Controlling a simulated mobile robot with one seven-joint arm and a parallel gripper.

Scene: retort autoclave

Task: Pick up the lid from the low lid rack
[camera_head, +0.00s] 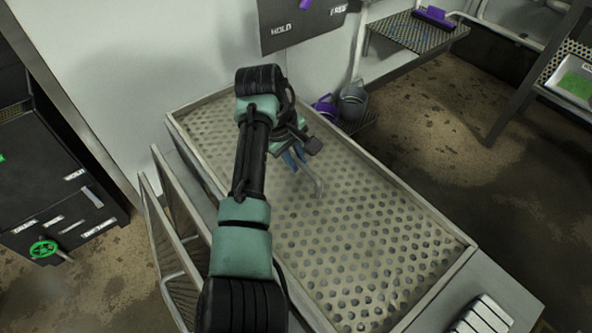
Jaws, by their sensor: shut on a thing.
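My gripper (296,157) is above the far left part of a perforated metal tray table, with bluish fingers pointing down. It is shut on a thin grey metal piece (319,186), which hangs below the fingers over the perforated surface. My wrist hides part of the grip, and I cannot tell whether this piece is the lid. Upright metal frames (158,222) stand at the table's left side; they may be the low lid rack, partly hidden by my arm. No other lid can be made out.
The perforated table (372,262) has a raised rim and is otherwise bare. A purple and grey item (326,106) stands beyond it. A white slotted block (484,314) is at lower right. Floor is open at right.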

